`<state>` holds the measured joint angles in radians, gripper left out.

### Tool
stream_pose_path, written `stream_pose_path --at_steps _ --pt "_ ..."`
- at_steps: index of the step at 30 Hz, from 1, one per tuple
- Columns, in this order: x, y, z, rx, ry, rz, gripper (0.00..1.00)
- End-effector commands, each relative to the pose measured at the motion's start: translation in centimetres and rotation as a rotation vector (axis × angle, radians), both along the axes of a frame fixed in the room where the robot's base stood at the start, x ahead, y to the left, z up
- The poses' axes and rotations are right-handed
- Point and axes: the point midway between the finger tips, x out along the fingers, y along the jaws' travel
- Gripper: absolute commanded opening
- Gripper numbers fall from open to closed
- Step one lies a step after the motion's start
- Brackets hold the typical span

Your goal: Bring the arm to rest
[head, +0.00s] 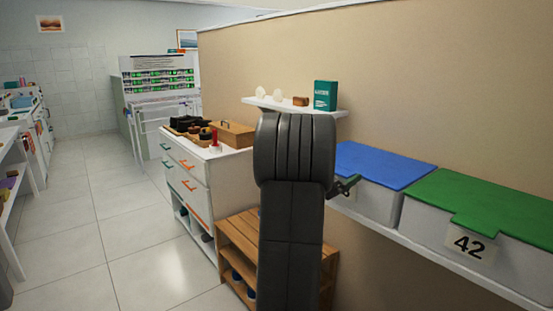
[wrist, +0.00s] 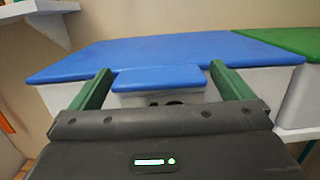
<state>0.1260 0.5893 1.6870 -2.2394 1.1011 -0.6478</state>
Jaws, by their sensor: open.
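My gripper (wrist: 161,88) is open in the wrist view, with its two green fingers apart and nothing held between them. It faces a white box with a blue lid (wrist: 180,50), whose front tab lies between the fingers in the picture. I cannot tell whether the fingers touch the box. In the head view my dark arm stands up in the middle, and my gripper (head: 348,185) shows partly at its right, beside the blue-lidded box (head: 385,165).
A green-lidded box (head: 490,205) labelled 42 stands right of the blue one on a white shelf (head: 440,265). A small wall shelf (head: 290,106) holds a teal box (head: 325,95). A white drawer cabinet (head: 195,185) and wooden rack (head: 240,245) stand left. Floor is clear farther left.

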Motion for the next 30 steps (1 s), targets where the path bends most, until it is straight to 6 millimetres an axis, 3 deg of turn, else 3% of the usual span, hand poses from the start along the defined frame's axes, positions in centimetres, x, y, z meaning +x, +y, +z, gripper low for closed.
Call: stream_pose_path --at_steps 13,19,30 --pt "0.0 0.1 0.5 0.0 -0.001 0.001 1.0" --pt "-0.1 0.3 -0.3 -0.001 0.0 0.002 1.0" --pt "-4.3 5.7 -1.2 0.001 0.002 0.005 1.0"
